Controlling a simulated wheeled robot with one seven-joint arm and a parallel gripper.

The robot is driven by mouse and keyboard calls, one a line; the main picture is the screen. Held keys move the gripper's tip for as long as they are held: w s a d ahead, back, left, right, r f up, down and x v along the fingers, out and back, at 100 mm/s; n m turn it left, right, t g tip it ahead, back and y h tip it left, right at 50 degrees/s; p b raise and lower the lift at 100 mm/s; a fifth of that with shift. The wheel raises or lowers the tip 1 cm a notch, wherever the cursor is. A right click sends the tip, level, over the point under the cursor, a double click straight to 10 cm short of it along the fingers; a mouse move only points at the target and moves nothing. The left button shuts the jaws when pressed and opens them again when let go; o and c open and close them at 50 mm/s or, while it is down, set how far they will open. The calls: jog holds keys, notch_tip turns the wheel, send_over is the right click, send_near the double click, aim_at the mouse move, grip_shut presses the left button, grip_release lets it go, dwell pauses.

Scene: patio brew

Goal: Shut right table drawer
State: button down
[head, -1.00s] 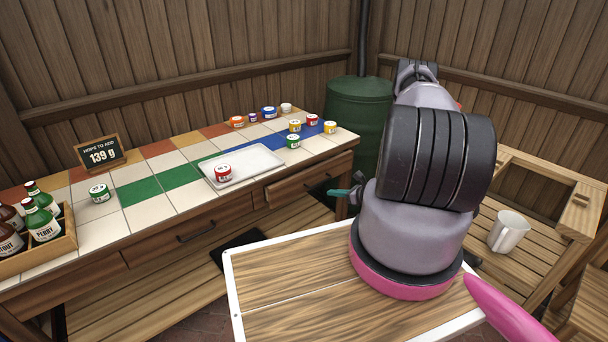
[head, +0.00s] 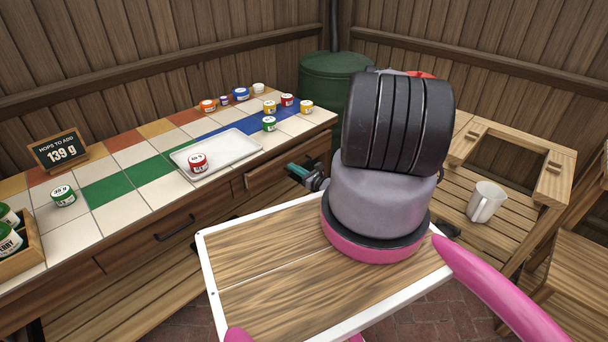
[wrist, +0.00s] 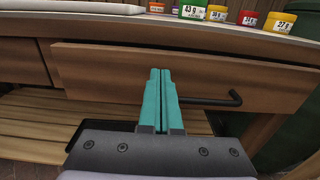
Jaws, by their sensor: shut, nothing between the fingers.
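The right table drawer (head: 268,174) is a wooden front under the right part of the tiled table (head: 120,215). In the wrist view the drawer front (wrist: 110,72) spans most of the picture and seems to stand slightly proud of the frame; how far is hard to tell. Its dark bar handle (wrist: 222,101) is just right of my fingers and partly hidden behind them. My gripper (wrist: 160,72) has its teal fingers together, empty, pointing at the drawer front. In the head view my gripper (head: 297,170) is at the drawer's right part; I cannot tell whether it touches.
A white tray (head: 235,146) with a red-labelled tin (head: 198,163) sits on the table, with several small tins near the back edge. A left drawer (head: 165,236) is beside the right one. A green barrel (head: 335,80) stands behind. A white mug (head: 485,202) stands on the right bench.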

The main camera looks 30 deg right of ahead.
aim_at(283, 160)
jog(key=shift+x, duration=1.7)
jog(key=x, duration=0.4)
jog(key=shift+w+a, duration=0.15)
jog(key=shift+w, duration=0.05)
jog(key=shift+w+r, duration=0.1)
jog(key=shift+w, duration=0.05)
